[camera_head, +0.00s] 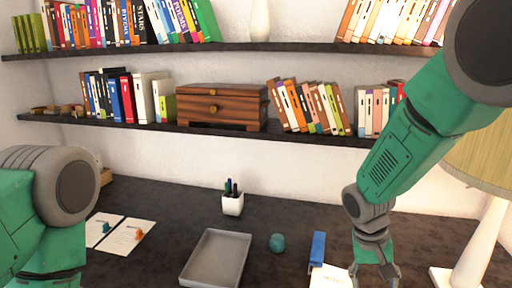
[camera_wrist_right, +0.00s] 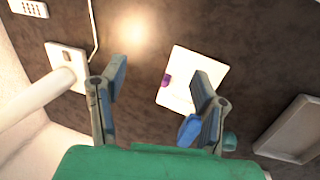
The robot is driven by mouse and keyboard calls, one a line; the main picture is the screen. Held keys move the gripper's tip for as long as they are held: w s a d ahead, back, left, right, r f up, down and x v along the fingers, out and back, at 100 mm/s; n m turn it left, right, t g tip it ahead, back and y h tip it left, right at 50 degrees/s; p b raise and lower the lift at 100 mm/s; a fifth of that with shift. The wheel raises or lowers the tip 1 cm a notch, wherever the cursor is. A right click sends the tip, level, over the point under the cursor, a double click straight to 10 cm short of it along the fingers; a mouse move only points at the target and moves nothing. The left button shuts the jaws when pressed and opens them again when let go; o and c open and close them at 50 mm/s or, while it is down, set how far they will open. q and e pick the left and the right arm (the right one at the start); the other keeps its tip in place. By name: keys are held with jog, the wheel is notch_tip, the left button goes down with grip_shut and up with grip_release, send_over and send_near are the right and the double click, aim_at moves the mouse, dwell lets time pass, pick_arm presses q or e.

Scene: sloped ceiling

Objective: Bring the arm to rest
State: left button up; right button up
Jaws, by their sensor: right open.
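My right gripper (camera_head: 375,272) hangs from the green right arm (camera_head: 400,150) at the lower right of the head view, its fingers pointing down near the notepad. In the right wrist view the right gripper (camera_wrist_right: 158,82) has its two fingers spread wide apart, with nothing between them but the desk and part of the white notepad (camera_wrist_right: 205,68) beyond. The left arm (camera_head: 45,205) enters at the left edge of the head view; its gripper is not visible.
Shelves (camera_head: 240,131) with books and a wooden box (camera_head: 222,106) line the wall.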

jog(key=s+f, duration=0.3)
jog(key=f, duration=0.2)
jog(key=s+d+f+n+y, duration=0.1)
jog(key=s+f, duration=0.3)
jog(key=f, duration=0.1)
jog(key=s+d+f+y, duration=0.1)
jog(key=s+f, duration=0.3)
jog(key=f, duration=0.1)
jog(key=shift+s+d+n, duration=0.15)
jog(key=shift+n, duration=0.15)
jog(key=s+d+f+n+t, duration=0.1)
jog(key=s+f, duration=0.2)
jog(key=s, duration=0.6)
jog(key=s+d+f, duration=0.1)
jog(key=s+f, duration=0.2)
jog(key=s, duration=0.7)
pick_arm(q)
notch_tip(320, 180, down, 14)
jog(key=d+b, duration=0.1)
jog(key=b, duration=1.3)
jog(key=shift+w+r, duration=0.15)
jog(key=shift+w, duration=0.15)
pick_arm(e)
jog(key=w+f+n, duration=0.1)
jog(key=w+f, duration=0.2)
jog(key=f, duration=0.9)
jog(key=shift+a+f+t+y, duration=0.2)
jog(key=shift+f+t+y, duration=0.1)
jog(key=shift+f+y, duration=0.1)
